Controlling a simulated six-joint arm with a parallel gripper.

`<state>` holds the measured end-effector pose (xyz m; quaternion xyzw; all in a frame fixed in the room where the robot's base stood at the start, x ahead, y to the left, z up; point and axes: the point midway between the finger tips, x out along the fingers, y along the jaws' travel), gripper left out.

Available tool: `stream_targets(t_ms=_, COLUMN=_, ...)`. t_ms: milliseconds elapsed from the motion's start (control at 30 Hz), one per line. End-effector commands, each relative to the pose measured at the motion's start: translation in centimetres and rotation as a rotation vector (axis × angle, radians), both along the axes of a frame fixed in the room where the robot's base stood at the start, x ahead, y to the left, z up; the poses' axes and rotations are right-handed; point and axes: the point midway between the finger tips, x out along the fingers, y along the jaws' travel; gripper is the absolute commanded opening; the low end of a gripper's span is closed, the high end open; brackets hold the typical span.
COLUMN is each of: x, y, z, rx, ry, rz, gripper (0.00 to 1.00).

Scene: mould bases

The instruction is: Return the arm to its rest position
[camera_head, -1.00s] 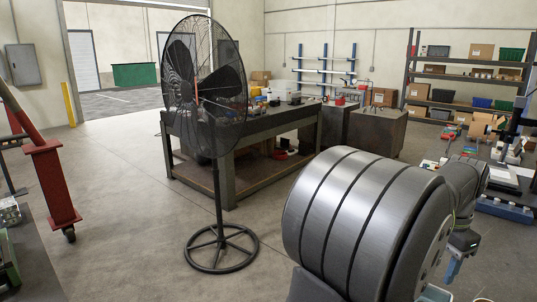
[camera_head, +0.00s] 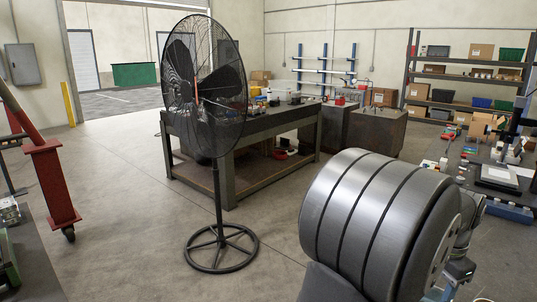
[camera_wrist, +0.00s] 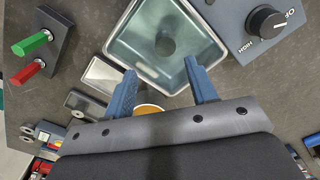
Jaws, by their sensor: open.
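In the wrist view, my gripper (camera_wrist: 160,66) is open, with two blue fingers apart and nothing between them. The fingers point toward a square metal basin (camera_wrist: 118,48) with a pale inside and a dark round spot in it. Whether they touch it or hang above it, I cannot tell. In the head view, my arm fills the lower right, and only a small blue part of the gripper (camera_head: 458,268) shows beside it.
A blue-grey box with a black knob (camera_wrist: 267,22) stands right of the basin. A dark block (camera_wrist: 45,50) with green and red handles is at the left. A small metal plate (camera_wrist: 101,75) lies between. A pedestal fan (camera_head: 218,185) and workbench (camera_head: 245,165) stand left of my arm.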

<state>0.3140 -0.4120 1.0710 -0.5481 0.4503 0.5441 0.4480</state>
Motion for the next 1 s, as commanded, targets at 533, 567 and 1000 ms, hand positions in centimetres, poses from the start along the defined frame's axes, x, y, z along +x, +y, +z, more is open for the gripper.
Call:
stream_targets(t_ms=533, x=-10.4, y=-4.0, z=1.4, rx=0.005, ry=0.003, rz=-0.172, gripper=0.52)
stream_targets(t_ms=567, x=-10.9, y=-4.1, z=1.4, rx=0.004, ry=0.002, rz=-0.180, gripper=0.52)
stream_targets(t_ms=1000, x=-19.1, y=-5.4, z=2.6, rx=0.004, ry=0.002, rz=-0.311, gripper=0.52)
